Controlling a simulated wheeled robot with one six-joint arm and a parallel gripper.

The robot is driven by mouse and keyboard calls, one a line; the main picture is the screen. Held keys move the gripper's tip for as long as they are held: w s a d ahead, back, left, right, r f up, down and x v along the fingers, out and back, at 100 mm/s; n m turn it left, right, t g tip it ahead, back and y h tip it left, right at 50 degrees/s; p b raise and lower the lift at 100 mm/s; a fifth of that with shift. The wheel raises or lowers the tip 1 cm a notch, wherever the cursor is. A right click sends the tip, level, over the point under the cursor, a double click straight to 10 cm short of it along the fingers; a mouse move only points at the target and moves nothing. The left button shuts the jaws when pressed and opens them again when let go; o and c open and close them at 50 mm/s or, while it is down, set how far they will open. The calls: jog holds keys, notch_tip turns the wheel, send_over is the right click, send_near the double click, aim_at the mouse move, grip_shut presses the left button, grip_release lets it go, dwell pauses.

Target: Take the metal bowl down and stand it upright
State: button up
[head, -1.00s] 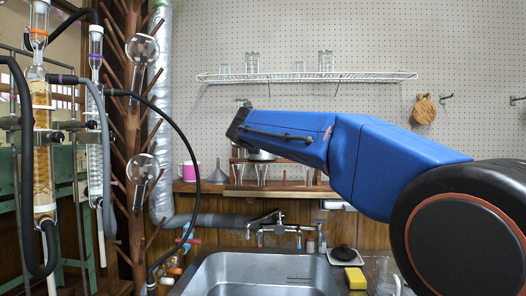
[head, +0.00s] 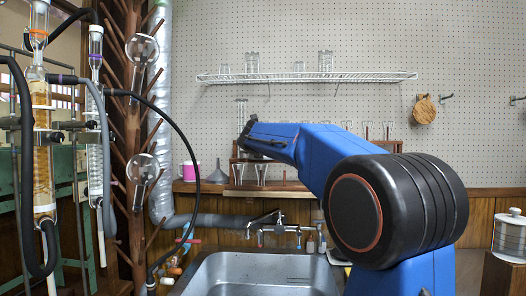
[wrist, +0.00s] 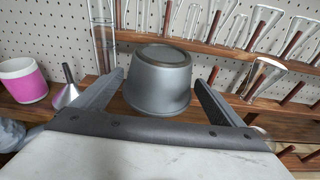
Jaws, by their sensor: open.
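The metal bowl (wrist: 158,92) is grey and appears upside down, its ringed base facing up, on a wooden shelf ledge in the wrist view. My gripper (wrist: 158,77) is open, with one finger on the left side of the bowl and one on the right. Small gaps seem to show between the fingers and the bowl; contact cannot be told for certain. In the head view the bowl is hidden behind my arm.
A pink-and-white mug (wrist: 22,80) and a metal funnel (wrist: 66,90) stand left of the bowl. A tall glass cylinder (wrist: 102,35) is close behind it. A wooden rack with glassware and pegs (wrist: 235,55) is behind and right. A sink (head: 262,272) lies below.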

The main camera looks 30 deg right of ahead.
jog(key=shift+x, duration=0.85)
jog(key=c, duration=0.7)
notch_tip(320, 180, up, 7)
jog(key=shift+s+a, duration=0.1)
jog(key=shift+s, duration=0.05)
jog(key=f+v, duration=0.1)
jog(key=v, duration=0.5)
jog(key=f+v, duration=0.1)
jog(key=v, duration=0.6)
jog(key=f+v, duration=0.2)
jog(key=v, duration=0.4)
jog(key=shift+s+a, duration=0.35)
jog(key=shift+s, duration=0.15)
